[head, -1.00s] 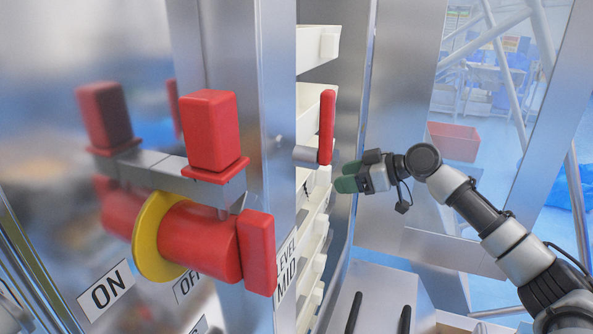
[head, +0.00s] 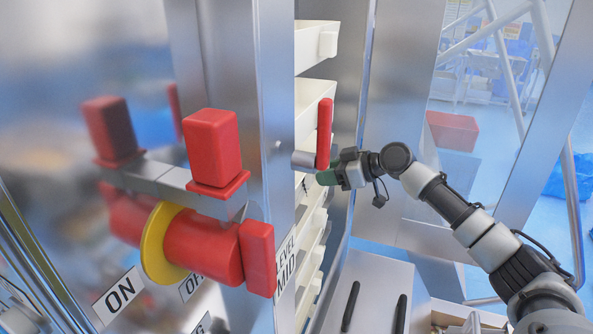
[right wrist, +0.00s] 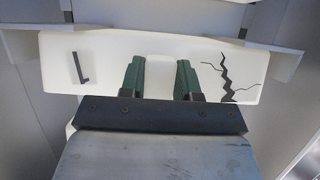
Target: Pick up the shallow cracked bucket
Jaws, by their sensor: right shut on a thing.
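The cracked bucket (right wrist: 105,62) is a white shallow bin whose front fills the upper part of the right wrist view. A jagged black crack runs down its right side, and a dark L-shaped mark is on its left. My right gripper (head: 326,177) is shut on the bucket, its green fingers on the middle of the front; they also show in the right wrist view (right wrist: 161,80). In the head view the bucket is mostly hidden behind the red lever and the metal post. My left gripper is not in view.
White bins (head: 316,45) are stacked above and below in a metal frame. A red lever (head: 324,133) stands close beside my right fingers. A red and yellow valve (head: 200,245) fills the left foreground. A red crate (head: 452,131) is in the right background.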

